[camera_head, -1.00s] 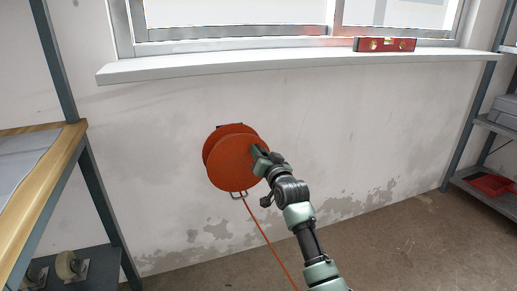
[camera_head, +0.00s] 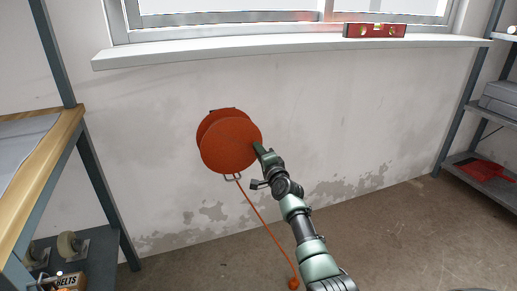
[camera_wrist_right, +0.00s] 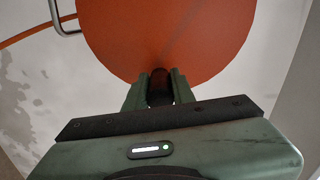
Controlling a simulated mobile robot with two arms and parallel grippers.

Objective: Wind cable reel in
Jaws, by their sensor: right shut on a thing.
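The cable reel (camera_head: 228,146) is an orange-red double disc mounted on the wall below the window. Its orange cable (camera_head: 262,222) runs from a small metal guide (camera_head: 233,177) under the reel down to an orange ball (camera_head: 293,284) near the floor. My right gripper (camera_head: 259,148) is at the right edge of the front disc. In the right wrist view its fingers (camera_wrist_right: 160,88) are shut on a dark handle (camera_wrist_right: 160,80) at the disc's edge, and the fingers partly hide it. My left gripper is not in view.
A wooden-topped bench (camera_head: 50,165) stands at the left, with casters (camera_head: 70,245) and a belts box (camera_head: 70,282) low down. A red level (camera_head: 375,30) lies on the window sill (camera_head: 290,49). A metal shelf (camera_head: 478,165) stands at the right. Floor between is clear.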

